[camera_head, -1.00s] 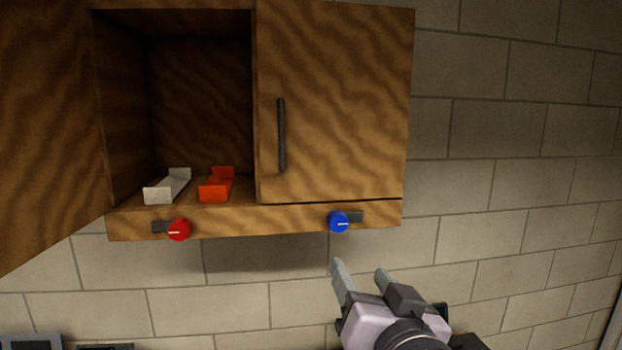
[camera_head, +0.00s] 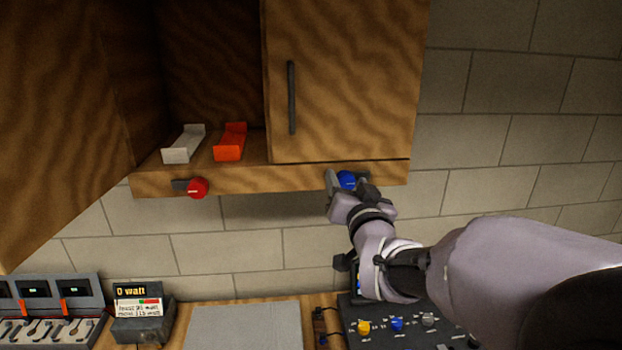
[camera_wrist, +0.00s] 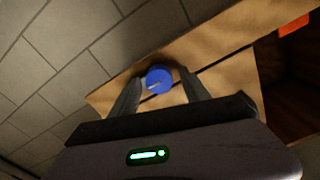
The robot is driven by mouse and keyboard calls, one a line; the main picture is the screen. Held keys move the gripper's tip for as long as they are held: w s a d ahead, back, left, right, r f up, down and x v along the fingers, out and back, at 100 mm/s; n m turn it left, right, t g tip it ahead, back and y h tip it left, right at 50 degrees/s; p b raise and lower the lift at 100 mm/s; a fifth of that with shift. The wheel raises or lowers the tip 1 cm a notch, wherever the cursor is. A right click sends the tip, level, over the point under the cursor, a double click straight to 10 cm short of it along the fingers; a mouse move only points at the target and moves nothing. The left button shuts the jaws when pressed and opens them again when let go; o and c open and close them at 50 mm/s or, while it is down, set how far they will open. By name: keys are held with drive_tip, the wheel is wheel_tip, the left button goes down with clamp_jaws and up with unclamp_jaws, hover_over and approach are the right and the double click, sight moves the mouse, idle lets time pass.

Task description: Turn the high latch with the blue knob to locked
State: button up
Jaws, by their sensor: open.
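The blue knob (camera_head: 347,180) of the high latch sits on the front rail of the wall cabinet, below the closed right door. In the wrist view the blue knob (camera_wrist: 159,79) lies between the two fingertips, with a pale pointer line on its face. My gripper (camera_head: 348,186) is open at the knob, one finger on each side; it also shows in the wrist view (camera_wrist: 158,88). Whether the fingers touch the knob, I cannot tell. The dark latch plate behind the knob is mostly hidden by my gripper in the head view.
A red knob (camera_head: 198,188) is on the same rail to the left. The left cabinet door is open, showing a white holder (camera_head: 184,144) and an orange holder (camera_head: 230,141). Below are a control panel (camera_head: 380,325), a small watt display (camera_head: 140,312) and a charger rack (camera_head: 50,305).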

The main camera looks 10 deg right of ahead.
drive_tip(key=shift+s, duration=0.1)
drive_tip(key=shift+c, duration=0.6)
clamp_jaws()
drive_tip(key=shift+f+n+b, duration=0.1)
drive_tip(key=shift+n+b, duration=0.2)
drive_tip(key=shift+b, duration=0.25)
drive_tip(key=n+b, duration=0.1)
drive_tip(key=b, duration=0.1)
drive_tip(key=n+b, duration=0.1)
drive_tip(key=b, duration=0.1)
drive_tip(key=shift+f+n, duration=0.2)
drive_tip(key=shift+n, duration=0.1)
drive_tip(key=n+b, duration=0.5)
drive_tip(key=b, duration=0.1)
drive_tip(key=shift+a+n+b, duration=0.1)
drive_tip(key=shift+n+b, duration=0.2)
drive_tip(key=shift+b, duration=0.1)
drive_tip(key=n+b, duration=0.3)
drive_tip(key=n, duration=0.1)
drive_tip(key=shift+r, duration=0.1)
drive_tip(key=shift+a+r+n+b, duration=0.1)
drive_tip(key=shift+n+b, duration=1.05)
drive_tip(key=shift+n, duration=1.35)
